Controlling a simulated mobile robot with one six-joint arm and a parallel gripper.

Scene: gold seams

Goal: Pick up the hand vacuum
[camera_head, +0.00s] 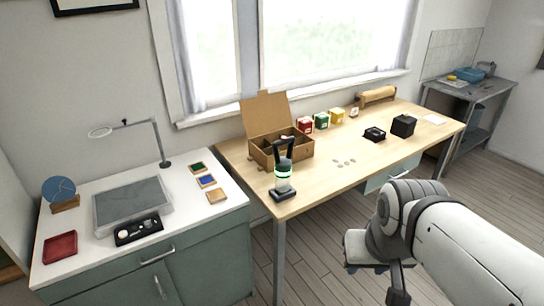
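The hand vacuum (283,174) appears to be the upright device with a dark looped handle, a pale body and a green band. It stands on a dark base (283,194) at the near left corner of the wooden table (330,185). My arm comes in from the lower right. My gripper (398,290) is at the bottom of the view, in front of the table and to the right of the vacuum, well apart from it. Its fingers are too unclear to tell whether they are open.
An open cardboard box (268,150) stands right behind the vacuum. Two black items (403,125) sit further right. A green cabinet (205,265) with a lamp and trays stands left. The table's front middle is mostly clear.

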